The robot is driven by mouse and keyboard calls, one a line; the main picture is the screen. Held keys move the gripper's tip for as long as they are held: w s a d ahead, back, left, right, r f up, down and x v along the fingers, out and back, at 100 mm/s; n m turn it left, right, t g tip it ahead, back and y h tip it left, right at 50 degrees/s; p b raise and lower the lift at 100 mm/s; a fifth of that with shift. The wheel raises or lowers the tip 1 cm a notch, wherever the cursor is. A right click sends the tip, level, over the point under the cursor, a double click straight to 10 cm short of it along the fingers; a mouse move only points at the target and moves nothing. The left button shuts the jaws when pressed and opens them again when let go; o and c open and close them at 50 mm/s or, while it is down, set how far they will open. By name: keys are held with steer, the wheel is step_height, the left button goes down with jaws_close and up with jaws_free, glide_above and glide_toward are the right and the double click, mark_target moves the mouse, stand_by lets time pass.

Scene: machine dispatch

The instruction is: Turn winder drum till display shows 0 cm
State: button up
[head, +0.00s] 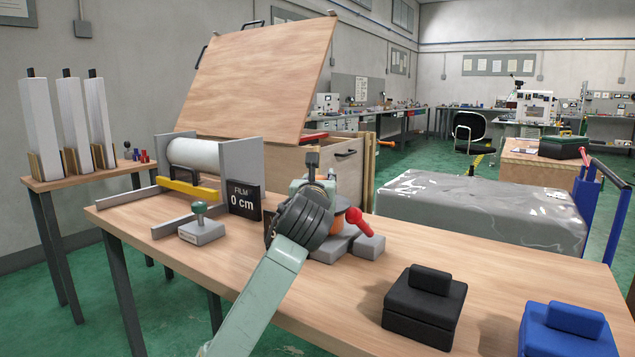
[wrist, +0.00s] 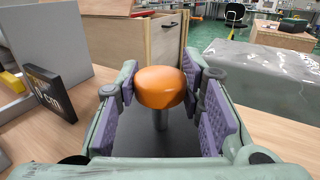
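The winder drum (head: 193,156) is a white roll lying between two grey side plates at the back left of the workbench. The black display (head: 243,200) in front of its right plate reads "FILM 0 cm"; it also shows tilted at the left of the wrist view (wrist: 50,93). My gripper (wrist: 160,88) is right of the display, away from the drum. Its purple-padded fingers stand close on both sides of an orange knob (wrist: 161,87) on a grey post. Whether the pads press on the knob, I cannot tell. In the head view my gripper hides most of the knob.
A green-knobbed grey block (head: 202,232) stands left of my arm. A red handle (head: 360,222) is just right of my gripper. Black (head: 425,307) and blue (head: 567,332) blocks sit at the right front. A wooden crate (head: 310,165) with a raised lid stands behind.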

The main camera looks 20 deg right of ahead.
steer(key=o, duration=0.5)
steer(key=shift+c, duration=0.2)
steer(key=v, duration=1.2)
steer(key=shift+a, duration=0.1)
